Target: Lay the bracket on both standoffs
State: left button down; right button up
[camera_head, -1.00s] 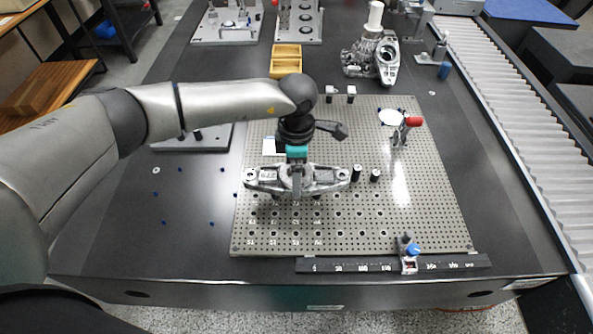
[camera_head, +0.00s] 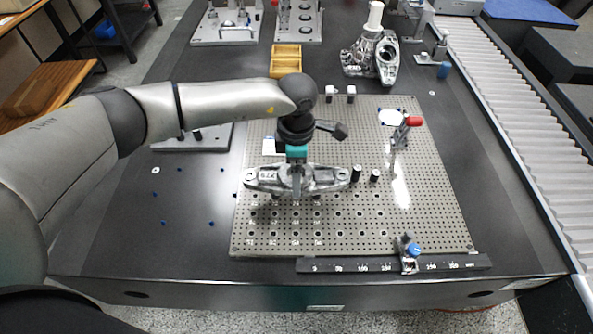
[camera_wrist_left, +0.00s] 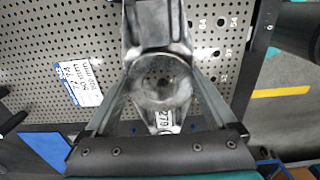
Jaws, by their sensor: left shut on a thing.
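The bracket (camera_head: 325,181) is a grey cast-metal piece with a hole at each end, lying crosswise over the left part of the perforated plate. My left gripper (camera_head: 296,184) is shut on its middle from above. In the left wrist view the bracket (camera_wrist_left: 162,83) sits between the two fingers (camera_wrist_left: 160,95), its round boss facing the camera. Two black standoffs (camera_head: 356,173) (camera_head: 375,175) stand upright just right of the bracket's right end. I cannot tell the bracket's exact height above the plate. My right gripper is not in view.
The perforated plate (camera_head: 430,215) has a red-topped clamp (camera_head: 413,121) at its right and a ruler bar (camera_head: 340,265) along its front. A grey housing (camera_head: 370,60) and a yellow tray (camera_head: 286,58) stand behind. The plate's front and right areas are mostly clear.

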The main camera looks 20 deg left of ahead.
pick_arm(q)
jog(key=shift+f, duration=0.15)
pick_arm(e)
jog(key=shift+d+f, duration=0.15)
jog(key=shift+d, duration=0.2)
pick_arm(q)
jog(key=shift+f+b, duration=0.35)
jog(key=shift+b, duration=0.1)
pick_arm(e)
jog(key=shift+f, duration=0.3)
pick_arm(q)
grip_release()
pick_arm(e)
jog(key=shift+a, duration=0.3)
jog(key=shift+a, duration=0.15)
